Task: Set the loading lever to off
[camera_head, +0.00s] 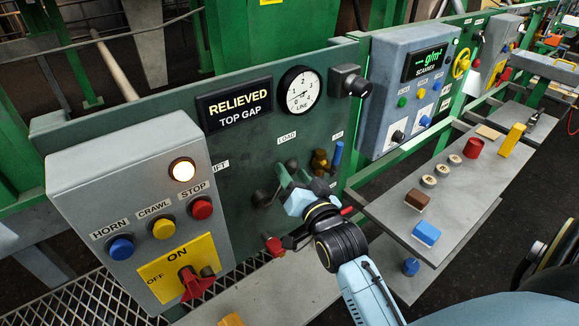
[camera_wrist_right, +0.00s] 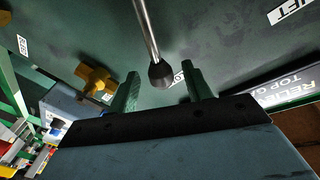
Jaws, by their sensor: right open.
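The loading lever's dark round knob (camera_head: 291,164) sits just under the LOAD label (camera_head: 286,138) on the dark green panel. In the right wrist view, its bare metal rod leads to the black knob (camera_wrist_right: 161,74), with a label partly hidden behind it. My right gripper (camera_head: 284,180) is at the panel close to the lever. In the right wrist view the gripper (camera_wrist_right: 160,80) is open, one finger on each side of the knob with gaps between. I cannot tell how deep the knob is between the fingers. My left gripper is not in view.
A yellow-brown tap handle (camera_head: 320,161) and a blue handle (camera_head: 337,155) stand right of the lever. A grey button box (camera_head: 125,190) with a red switch is at left. A shelf (camera_head: 385,210) with several small objects extends right. A gauge (camera_head: 299,90) is above.

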